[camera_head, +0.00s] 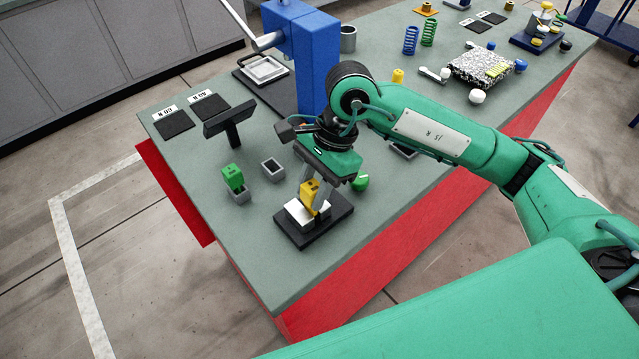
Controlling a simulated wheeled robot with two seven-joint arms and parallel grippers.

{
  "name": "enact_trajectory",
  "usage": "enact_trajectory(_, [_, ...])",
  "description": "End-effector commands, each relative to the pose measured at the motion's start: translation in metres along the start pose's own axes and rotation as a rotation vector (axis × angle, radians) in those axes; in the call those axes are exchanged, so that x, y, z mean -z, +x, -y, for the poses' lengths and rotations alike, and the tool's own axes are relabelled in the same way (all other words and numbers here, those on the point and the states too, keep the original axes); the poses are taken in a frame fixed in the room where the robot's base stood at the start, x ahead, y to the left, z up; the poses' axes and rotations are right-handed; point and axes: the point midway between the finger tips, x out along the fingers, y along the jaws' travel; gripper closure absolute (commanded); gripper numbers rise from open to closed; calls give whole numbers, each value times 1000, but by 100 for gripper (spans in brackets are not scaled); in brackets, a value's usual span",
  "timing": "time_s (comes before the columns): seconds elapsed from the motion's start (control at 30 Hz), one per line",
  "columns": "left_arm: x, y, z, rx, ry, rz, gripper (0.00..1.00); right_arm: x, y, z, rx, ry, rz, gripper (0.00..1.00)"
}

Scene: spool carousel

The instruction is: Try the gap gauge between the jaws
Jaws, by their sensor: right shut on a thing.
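My right gripper (314,192) reaches down from above and is shut on a yellow gauge block (309,190). The yellow gauge is at the pair of white jaws (297,213), which stand on a black base plate (335,223) near the table's front. The gauge's lower end is hidden by the jaws and fingers, so I cannot tell how deep it sits between them. A green gauge (232,176) stands in a grey holder (241,196) to the left. A second grey holder (272,169) beside it is empty. My left gripper is not in view.
A black T-shaped stand (231,127) and a blue press column (312,60) rise behind the jaws. A green round thing (361,182) lies close right of my gripper. Dark pads (174,123) lie at the table's left. The table's front corner is bare.

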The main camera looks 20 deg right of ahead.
Motion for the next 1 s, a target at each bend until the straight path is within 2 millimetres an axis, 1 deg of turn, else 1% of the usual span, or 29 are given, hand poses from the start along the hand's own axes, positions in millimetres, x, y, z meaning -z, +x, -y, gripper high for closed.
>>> enact_trajectory(0.03, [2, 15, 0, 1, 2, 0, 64, 7, 13, 0, -1, 3, -5, 92])
enact_trajectory(0.33, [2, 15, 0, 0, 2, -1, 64, 7, 11, 0, -1, 3, -5, 92])
enact_trajectory(1.0, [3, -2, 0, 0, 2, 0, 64, -11, -26, 0, 1, -1, 1, 92])
